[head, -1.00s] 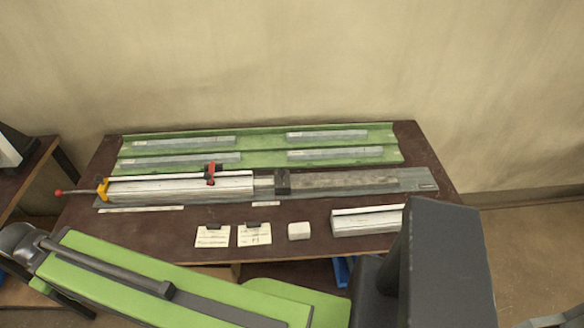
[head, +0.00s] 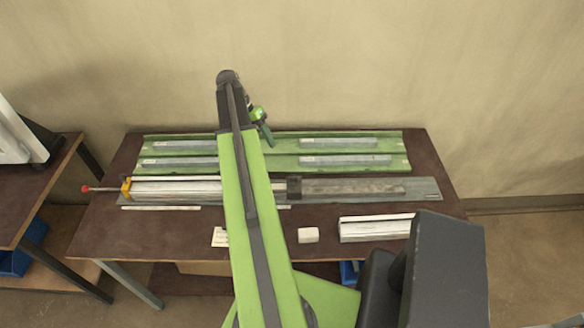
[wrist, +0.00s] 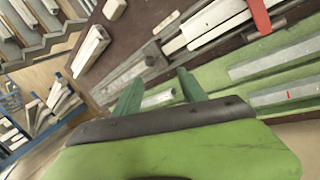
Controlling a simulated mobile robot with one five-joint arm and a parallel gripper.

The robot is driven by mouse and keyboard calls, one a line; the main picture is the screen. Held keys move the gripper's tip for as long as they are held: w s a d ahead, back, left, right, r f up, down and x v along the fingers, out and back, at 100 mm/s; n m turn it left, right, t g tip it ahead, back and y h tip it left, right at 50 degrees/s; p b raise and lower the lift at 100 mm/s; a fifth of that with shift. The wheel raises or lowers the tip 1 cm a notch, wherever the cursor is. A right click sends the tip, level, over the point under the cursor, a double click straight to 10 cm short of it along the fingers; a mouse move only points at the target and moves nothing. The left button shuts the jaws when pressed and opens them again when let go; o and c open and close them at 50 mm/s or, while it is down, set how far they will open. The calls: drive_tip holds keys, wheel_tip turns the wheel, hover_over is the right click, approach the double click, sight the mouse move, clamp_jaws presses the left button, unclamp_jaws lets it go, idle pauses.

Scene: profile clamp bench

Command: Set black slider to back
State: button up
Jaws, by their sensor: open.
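The black slider (head: 293,187) is a small dark block on the long grey clamp rail (head: 425,190), just right of my arm in the head view. In the wrist view what looks like the same dark block (wrist: 151,55) sits on the rail, beyond the fingertips. My gripper (head: 263,126) is over the back of the bench, partly hidden by my arm. The wrist view shows its two green fingers (wrist: 158,88) spread apart with nothing held between them. The gripper is apart from the slider, which it does not touch.
Green trays (head: 278,158) with grey bars lie behind the rail. A red piece (wrist: 260,15) shows over the rail in the wrist view. A red-tipped rod (head: 86,189) sticks out left. A white block (head: 308,235) and pale profile (head: 376,228) lie in front.

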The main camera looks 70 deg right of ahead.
drive_tip(key=s+d+m, duration=0.1)
drive_tip(key=s+d, duration=0.1)
drive_tip(key=s, duration=0.1)
drive_tip(key=b, duration=1.6)
hover_over(284, 184)
drive_tip(key=s, duration=0.3)
drive_tip(key=f, duration=1.5)
drive_tip(key=shift+s+d+f, duration=0.1)
drive_tip(key=shift+d, duration=0.2)
drive_tip(key=shift+c, duration=0.4)
clamp_jaws()
